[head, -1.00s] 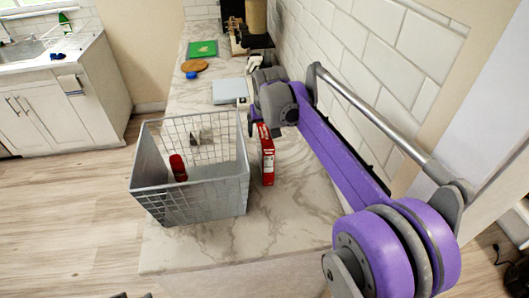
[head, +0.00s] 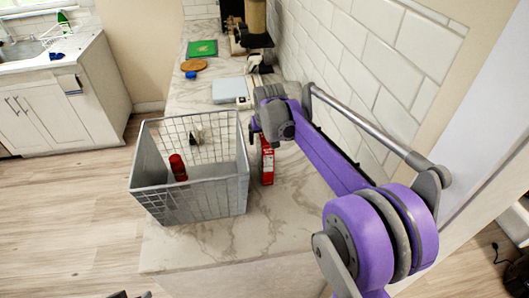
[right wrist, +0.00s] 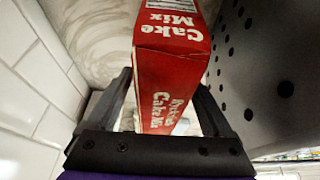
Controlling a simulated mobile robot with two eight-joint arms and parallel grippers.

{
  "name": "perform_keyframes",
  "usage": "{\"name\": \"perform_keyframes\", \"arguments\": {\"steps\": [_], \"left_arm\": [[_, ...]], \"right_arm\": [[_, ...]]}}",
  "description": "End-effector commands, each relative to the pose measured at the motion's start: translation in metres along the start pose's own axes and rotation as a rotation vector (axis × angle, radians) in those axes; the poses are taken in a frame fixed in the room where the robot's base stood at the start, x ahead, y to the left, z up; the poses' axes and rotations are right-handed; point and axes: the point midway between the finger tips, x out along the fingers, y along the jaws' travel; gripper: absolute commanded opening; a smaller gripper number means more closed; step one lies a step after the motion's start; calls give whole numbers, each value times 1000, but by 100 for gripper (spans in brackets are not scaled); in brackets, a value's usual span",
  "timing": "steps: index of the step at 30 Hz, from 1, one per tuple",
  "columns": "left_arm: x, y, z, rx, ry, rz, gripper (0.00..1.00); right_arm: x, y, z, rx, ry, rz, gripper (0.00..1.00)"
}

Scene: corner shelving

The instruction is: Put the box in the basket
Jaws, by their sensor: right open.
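The box is a red cake mix box (head: 267,170) standing upright on the marble counter, just right of the basket. The basket (head: 192,204) is grey, with mesh walls and an open top. My right gripper (head: 256,132) is over the top of the box and hides part of it. In the right wrist view the box (right wrist: 168,70) is between the spread fingers of my right gripper (right wrist: 163,95), with gaps on both sides. Dark fragments at the head view's bottom edge may be my left gripper; its jaws cannot be made out.
A red item (head: 178,167) and a small dark-and-white item (head: 195,137) show within the basket. The perforated basket wall (right wrist: 268,75) is close right of the box. A tiled wall (head: 350,60) bounds the counter. A scale (head: 229,90) and green board (head: 202,48) lie farther back.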

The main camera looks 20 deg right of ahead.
Motion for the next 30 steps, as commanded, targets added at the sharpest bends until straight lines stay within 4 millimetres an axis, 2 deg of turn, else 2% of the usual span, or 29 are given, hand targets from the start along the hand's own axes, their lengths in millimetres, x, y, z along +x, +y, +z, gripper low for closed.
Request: {"name": "perform_keyframes", "arguments": {"steps": [14,28,30], "left_arm": [[1,0,2,0,-2,0,50],[1,0,2,0,-2,0,50],[1,0,2,0,-2,0,50]], "right_arm": [[3,0,1,0,0,0,85],[3,0,1,0,0,0,2],[3,0,1,0,0,0,0]]}}
